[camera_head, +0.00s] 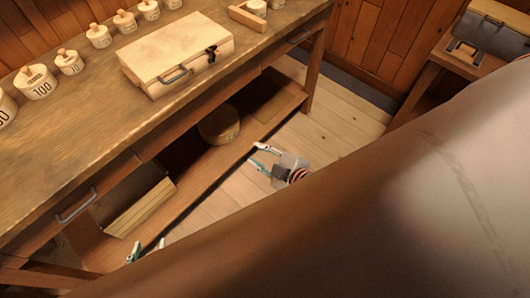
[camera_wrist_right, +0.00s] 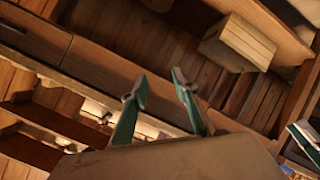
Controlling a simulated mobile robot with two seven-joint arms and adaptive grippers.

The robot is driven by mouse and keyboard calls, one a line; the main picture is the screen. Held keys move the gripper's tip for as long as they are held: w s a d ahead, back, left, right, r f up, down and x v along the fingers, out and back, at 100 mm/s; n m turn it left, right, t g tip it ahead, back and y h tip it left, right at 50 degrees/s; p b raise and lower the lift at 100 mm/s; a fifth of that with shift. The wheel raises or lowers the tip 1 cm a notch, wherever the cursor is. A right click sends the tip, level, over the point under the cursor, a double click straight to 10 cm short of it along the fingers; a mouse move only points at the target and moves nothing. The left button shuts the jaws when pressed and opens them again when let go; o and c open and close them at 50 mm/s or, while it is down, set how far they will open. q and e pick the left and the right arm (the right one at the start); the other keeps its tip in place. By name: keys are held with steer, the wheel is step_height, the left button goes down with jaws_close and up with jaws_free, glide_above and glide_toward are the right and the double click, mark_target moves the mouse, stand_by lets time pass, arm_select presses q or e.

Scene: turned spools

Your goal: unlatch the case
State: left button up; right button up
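The case (camera_head: 178,52) is a pale wooden box with its lid down. It lies on the workbench, with a grey handle (camera_head: 173,76) and a dark latch (camera_head: 211,54) on its front side; the latch's state is too small to tell. My left gripper (camera_head: 146,248) shows only its fingertips, apart, at the bottom of the head view, far from the case. My right gripper (camera_head: 261,157) is open and empty, below and right of the case, in front of the bench. Its parted green fingers show in the right wrist view (camera_wrist_right: 157,83). A large blurred body hides much of the head view.
The workbench (camera_head: 95,110) carries several numbered knobbed weights (camera_head: 38,82) along its back and a wooden bar (camera_head: 247,19) right of the case. A lower shelf holds a round box (camera_head: 219,125) and a wooden block (camera_head: 140,206). A grey toolbox (camera_head: 492,34) stands at right.

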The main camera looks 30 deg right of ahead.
steer(key=shift+s+f+m+g, duration=0.2)
steer(key=shift+s+f+m, duration=0.55)
steer(key=shift+s, duration=0.2)
steer(key=shift+s+f+m+g, duration=0.2)
steer(key=shift+s+f+m, duration=0.5)
steer(key=shift+s, duration=0.2)
steer(key=shift+w+r, duration=0.1)
steer(key=m+t+y+b, duration=0.3)
steer(key=m+t, duration=0.3)
steer(key=t, duration=0.4)
glide_toward(220, 56)
steer(key=w, duration=0.1)
steer(key=shift+h, duration=0.3)
steer(key=x, duration=0.8)
steer(key=shift+s+a+r+p, duration=0.15)
steer(key=shift+a+r+p, duration=0.1)
steer(key=shift+p, duration=0.1)
steer(key=shift+c, duration=0.5)
jaws_close()
